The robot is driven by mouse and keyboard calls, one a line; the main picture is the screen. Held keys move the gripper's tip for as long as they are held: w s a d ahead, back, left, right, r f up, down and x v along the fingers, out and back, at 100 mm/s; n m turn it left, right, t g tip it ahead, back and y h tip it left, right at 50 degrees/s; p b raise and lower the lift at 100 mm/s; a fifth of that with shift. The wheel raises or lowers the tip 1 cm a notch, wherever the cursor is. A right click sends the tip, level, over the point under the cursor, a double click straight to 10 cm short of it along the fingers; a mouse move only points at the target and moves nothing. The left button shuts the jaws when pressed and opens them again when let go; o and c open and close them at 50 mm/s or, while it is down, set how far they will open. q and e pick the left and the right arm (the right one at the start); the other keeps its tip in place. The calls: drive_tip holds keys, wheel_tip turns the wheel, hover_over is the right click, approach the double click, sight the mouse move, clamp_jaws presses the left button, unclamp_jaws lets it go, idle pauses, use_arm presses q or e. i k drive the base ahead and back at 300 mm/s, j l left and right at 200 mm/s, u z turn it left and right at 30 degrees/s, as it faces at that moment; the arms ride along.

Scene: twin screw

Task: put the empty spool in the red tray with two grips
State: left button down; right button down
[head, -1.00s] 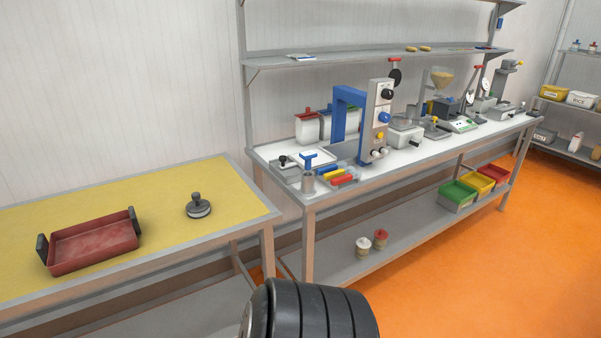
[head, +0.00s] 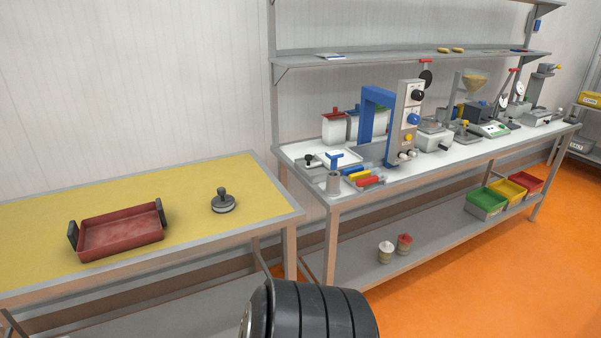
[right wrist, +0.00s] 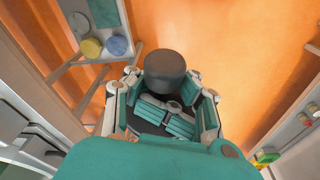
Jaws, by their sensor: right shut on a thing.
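The red tray (head: 122,236) lies on the yellow-topped table at the left in the head view, with a dark handle at each end. It looks empty. In the right wrist view, my right gripper (right wrist: 166,103) is shut on a dark grey cylindrical thing (right wrist: 165,68), whose rounded top sticks out beyond the fingers. Its lower part is hidden, so I cannot tell whether it is the empty spool. My left gripper is not in view.
A grey round piece with a knob (head: 223,202) stands right of the tray on the yellow table (head: 196,180). A crowded workbench (head: 350,202) stands to the right. White (head: 386,252) and red-topped (head: 404,244) pieces stand on its lower shelf. Orange floor is open at the right.

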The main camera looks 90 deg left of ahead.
sight(121, 230)
drive_tip(key=u, duration=0.5)
drive_tip(key=k+j+u, duration=0.1)
drive_tip(key=u, duration=0.4)
drive_tip(key=j+u, duration=0.1)
drive_tip(key=u, duration=0.35)
drive_tip(key=j+u, duration=0.1)
drive_tip(key=u, duration=0.4)
